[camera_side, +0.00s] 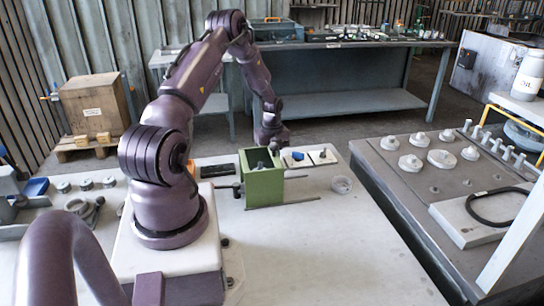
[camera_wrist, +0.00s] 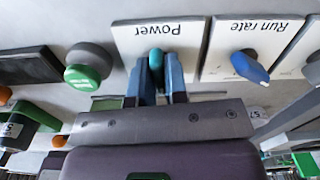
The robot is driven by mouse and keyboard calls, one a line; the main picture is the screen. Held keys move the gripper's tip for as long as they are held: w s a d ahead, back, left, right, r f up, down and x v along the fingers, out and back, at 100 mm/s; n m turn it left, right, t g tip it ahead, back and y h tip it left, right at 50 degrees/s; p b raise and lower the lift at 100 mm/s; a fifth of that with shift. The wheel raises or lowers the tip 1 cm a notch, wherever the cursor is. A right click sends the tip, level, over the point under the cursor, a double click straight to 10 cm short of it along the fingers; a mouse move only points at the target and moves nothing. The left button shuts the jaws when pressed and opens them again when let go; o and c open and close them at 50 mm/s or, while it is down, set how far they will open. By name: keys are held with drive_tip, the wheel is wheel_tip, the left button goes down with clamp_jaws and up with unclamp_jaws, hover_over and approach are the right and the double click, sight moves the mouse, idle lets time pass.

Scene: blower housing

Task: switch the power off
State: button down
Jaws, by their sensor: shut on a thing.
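The power switch is a teal knob (camera_wrist: 156,57) on a white panel marked "Power" (camera_wrist: 195,43), which appears upside down in the wrist view. The fingers of my gripper (camera_wrist: 158,77) stand one on each side of the knob and are shut on it. The knob's visible end points straight up the picture. Its lower part is hidden between the fingers. In the side view my gripper (camera_side: 271,147) points down behind the green box (camera_side: 263,187), and the knob is hidden there.
Right of it is the "Run rate" panel (camera_wrist: 275,35) with a blue knob (camera_wrist: 250,66). Left of it is a round green button (camera_wrist: 84,73), then a dark panel (camera_wrist: 25,66). A clear dish (camera_side: 341,185) stands on the bench at right.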

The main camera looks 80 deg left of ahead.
drive_tip(key=shift+r+n, duration=0.15)
drive_tip(key=shift+n, duration=0.45)
drive_tip(key=n, duration=0.4)
drive_tip(key=c, duration=1.2)
unclamp_jaws()
drive_tip(key=shift+c, duration=0.2)
drive_tip(key=shift+r, duration=2.9)
